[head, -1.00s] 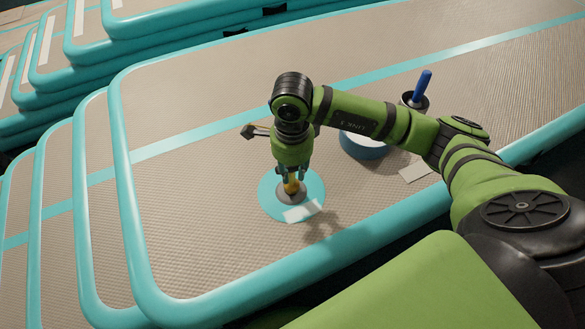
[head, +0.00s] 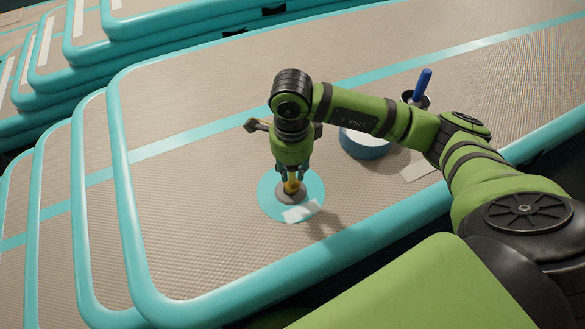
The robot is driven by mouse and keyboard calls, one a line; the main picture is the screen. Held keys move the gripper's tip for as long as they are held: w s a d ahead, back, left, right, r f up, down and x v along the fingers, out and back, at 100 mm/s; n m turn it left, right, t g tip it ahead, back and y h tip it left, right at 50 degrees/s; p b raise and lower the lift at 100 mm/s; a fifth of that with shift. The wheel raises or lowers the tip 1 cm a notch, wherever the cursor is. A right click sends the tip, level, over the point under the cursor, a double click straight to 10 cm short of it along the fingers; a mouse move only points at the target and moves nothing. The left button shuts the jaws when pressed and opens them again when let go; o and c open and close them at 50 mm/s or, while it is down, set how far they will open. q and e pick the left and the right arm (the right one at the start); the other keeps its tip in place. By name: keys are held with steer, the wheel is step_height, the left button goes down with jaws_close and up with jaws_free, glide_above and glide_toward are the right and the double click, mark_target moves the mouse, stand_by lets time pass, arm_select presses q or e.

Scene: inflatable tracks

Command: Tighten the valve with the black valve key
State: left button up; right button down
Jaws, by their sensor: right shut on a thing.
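The valve (head: 283,198) is a grey round fitting in the middle of a teal disc (head: 266,207) on the top inflatable track. My left gripper is not in view.
A pale label (head: 301,211) lies across the disc's front edge. Behind my right forearm are a white-and-blue round object (head: 366,147) and a dark cup with a blue handle (head: 422,84). Stacked tracks (head: 45,85) stand at upper left. The track's left surface is clear.

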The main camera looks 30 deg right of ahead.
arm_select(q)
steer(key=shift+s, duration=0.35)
arm_select(e)
steer(key=shift+r+p, duration=0.35)
steer(key=shift+r, duration=0.1)
steer(key=shift+r+p, duration=1.9)
steer(key=shift+r, duration=1.15)
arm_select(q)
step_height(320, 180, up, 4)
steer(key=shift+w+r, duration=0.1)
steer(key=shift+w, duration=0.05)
arm_select(e)
steer(key=shift+a+r+n, duration=0.1)
steer(key=shift+r+n, duration=0.3)
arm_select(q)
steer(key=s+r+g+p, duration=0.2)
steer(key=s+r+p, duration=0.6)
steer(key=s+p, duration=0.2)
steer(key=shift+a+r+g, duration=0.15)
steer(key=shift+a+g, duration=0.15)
arm_select(e)
step_height(320, 180, up, 16)
steer(key=s+a+n, duration=0.1)
steer(key=n, duration=1)
steer(key=s+a+n, duration=0.1)
steer(key=n, duration=1)
steer(key=shift+s+a+f, duration=0.2)
steer(key=shift+s+a, duration=0.1)
steer(key=shift+a, duration=0.05)
